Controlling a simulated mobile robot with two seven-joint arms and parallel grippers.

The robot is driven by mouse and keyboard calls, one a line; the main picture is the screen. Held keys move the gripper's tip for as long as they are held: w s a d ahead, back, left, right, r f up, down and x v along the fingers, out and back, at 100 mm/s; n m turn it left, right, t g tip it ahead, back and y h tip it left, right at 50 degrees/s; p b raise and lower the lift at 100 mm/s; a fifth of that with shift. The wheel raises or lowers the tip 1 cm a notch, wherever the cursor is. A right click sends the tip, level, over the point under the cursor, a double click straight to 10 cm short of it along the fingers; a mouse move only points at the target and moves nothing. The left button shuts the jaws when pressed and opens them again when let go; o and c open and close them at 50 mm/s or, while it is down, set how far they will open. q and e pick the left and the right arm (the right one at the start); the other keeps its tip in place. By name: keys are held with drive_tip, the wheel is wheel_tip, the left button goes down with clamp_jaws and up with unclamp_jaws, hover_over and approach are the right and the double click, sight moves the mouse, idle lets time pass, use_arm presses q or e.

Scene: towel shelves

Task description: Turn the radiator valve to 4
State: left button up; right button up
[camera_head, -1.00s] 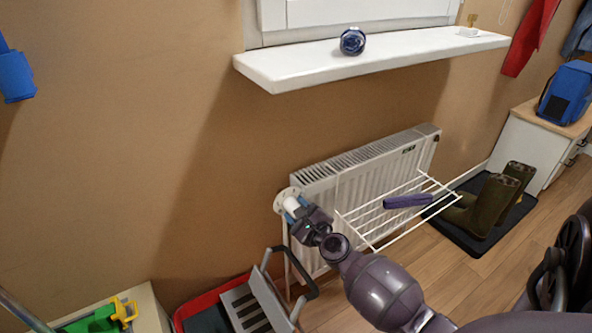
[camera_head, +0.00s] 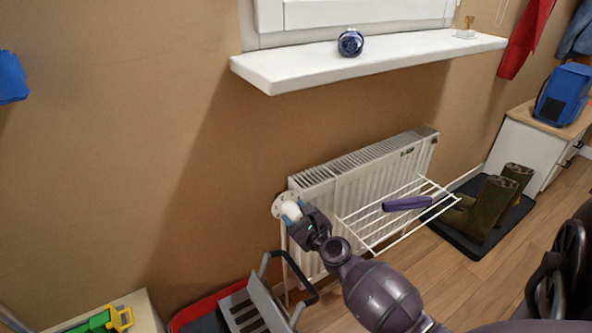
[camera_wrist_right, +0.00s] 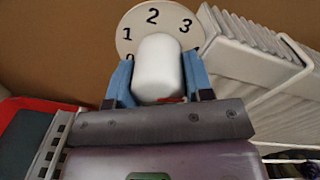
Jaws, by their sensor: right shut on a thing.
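The white radiator (camera_head: 370,180) stands against the brown wall under the window sill. Its valve has a round dial plate (camera_head: 278,206) and a white knob (camera_head: 291,211) at the radiator's left end. In the right wrist view the dial plate (camera_wrist_right: 178,22) shows the numbers 1, 2 and 3, and part of another mark at lower left. My right gripper (camera_head: 296,215) is shut on the white knob (camera_wrist_right: 158,68), with a blue finger on each side of it. The lower dial is hidden. I cannot see a pointer on the knob. My left gripper is not in view.
A white drying rack (camera_head: 400,215) with a purple cloth (camera_head: 407,203) hangs on the radiator's front. A grey step stool (camera_head: 258,305) stands below the valve near a red-edged tray (camera_head: 212,302).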

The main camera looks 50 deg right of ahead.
drive_tip(key=o, duration=0.9)
drive_tip(key=shift+o, duration=0.2)
drive_tip(key=b+v, duration=0.1)
drive_tip(key=v, duration=0.9)
drive_tip(key=shift+s+b, duration=0.35)
drive_tip(key=shift+s, duration=0.05)
